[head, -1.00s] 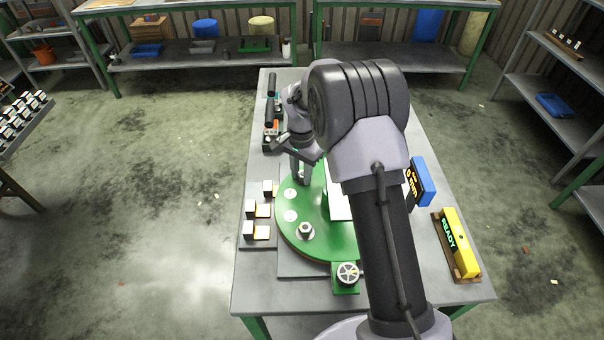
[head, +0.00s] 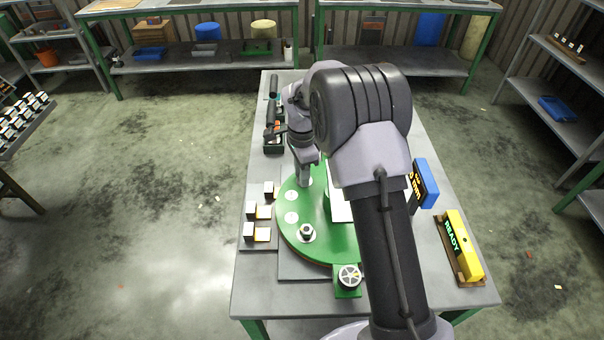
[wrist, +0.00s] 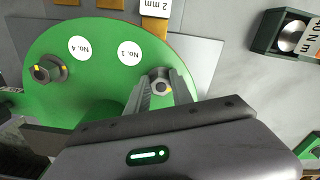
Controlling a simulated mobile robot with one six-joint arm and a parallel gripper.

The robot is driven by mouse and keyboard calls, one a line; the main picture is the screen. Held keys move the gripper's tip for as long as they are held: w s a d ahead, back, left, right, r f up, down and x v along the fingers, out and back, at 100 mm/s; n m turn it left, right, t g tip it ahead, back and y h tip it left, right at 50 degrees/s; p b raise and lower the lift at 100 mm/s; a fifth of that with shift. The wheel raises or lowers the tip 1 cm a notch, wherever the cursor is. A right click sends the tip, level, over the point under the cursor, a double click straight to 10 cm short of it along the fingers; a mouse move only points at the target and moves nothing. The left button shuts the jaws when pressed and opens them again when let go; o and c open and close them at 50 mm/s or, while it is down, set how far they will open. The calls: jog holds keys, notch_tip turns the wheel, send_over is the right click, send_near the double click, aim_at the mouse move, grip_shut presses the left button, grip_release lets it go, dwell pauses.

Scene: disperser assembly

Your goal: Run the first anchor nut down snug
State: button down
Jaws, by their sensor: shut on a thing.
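The green round plate (head: 300,250) lies on the table, with white labels, No. 1 (wrist: 130,53) and No. 4 (wrist: 79,49), showing in the wrist view. A grey hex nut with a yellow mark (wrist: 161,87) stands near the plate's edge beside No. 1. My gripper (wrist: 161,82) points down at the plate and is shut on this nut, one finger on each side. In the head view my gripper (head: 304,182) is at the plate's far left part, and the nut there is hidden. A second nut (wrist: 48,70) sits near No. 4; it also shows in the head view (head: 307,233).
Small blocks (head: 250,231) with orange-edged pieces stand left of the plate. A dark box marked 40 N m (wrist: 288,36) is close by. A handwheel (head: 349,276) sits at the plate's front. A blue-backed display (head: 425,183) and a yellow READY box (head: 458,245) stand right.

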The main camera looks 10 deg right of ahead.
dwell(0.4)
jog(key=c, duration=1.1)
grip_release()
jog(key=shift+r, duration=0.1)
notch_tip(320, 180, up, 17)
jog(key=p, duration=0.5)
jog(key=shift+r+p, duration=0.15)
jog(key=shift+p, duration=0.2)
